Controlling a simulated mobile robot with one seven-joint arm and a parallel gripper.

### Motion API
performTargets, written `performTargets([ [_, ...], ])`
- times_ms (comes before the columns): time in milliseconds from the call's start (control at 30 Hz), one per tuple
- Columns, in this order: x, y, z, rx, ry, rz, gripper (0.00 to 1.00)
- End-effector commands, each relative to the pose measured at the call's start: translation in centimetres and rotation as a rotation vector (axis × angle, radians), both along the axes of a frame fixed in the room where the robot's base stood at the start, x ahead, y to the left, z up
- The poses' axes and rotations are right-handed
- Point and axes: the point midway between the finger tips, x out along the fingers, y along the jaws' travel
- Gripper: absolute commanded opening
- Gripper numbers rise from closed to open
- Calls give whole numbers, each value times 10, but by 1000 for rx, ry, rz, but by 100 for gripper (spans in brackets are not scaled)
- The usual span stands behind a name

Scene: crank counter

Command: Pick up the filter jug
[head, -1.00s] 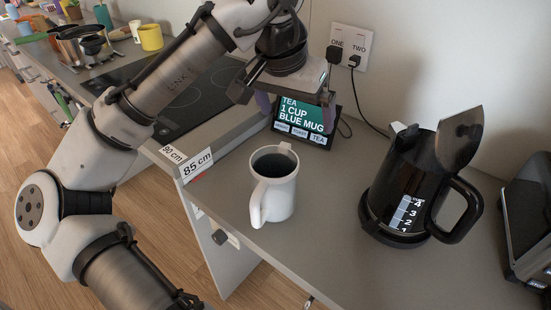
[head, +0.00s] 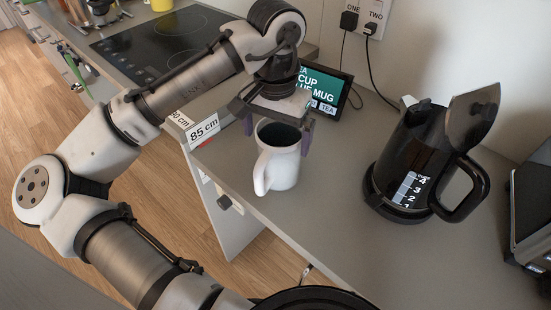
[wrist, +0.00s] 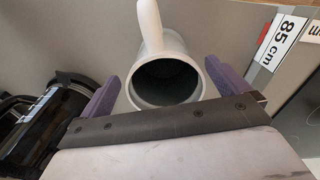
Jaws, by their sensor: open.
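The filter jug (head: 284,170), white with a side handle and a dark inside, stands upright on the grey counter near its front edge. My gripper (head: 278,131) is open above it, its two purple fingers on either side of the jug's upper part. In the wrist view the jug (wrist: 178,45) lies between the fingers of my gripper (wrist: 167,90), its mouth facing the camera and its handle pointing up in the picture. I see no clear contact between the fingers and the jug.
A black kettle (head: 408,155) with its lid raised stands to the right. A small screen (head: 326,88) reading tea stands behind the jug. A dark appliance (head: 530,220) is at the far right. The cooktop (head: 160,42) is at back left. Counter between jug and kettle is clear.

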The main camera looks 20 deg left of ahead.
Motion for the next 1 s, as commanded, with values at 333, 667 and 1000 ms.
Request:
performTargets([
  [333, 2, 2, -39, -1, 1, 0, 100],
  [667, 2, 2, -39, -1, 0, 0, 83],
  [1000, 2, 2, -39, -1, 0, 0, 38],
])
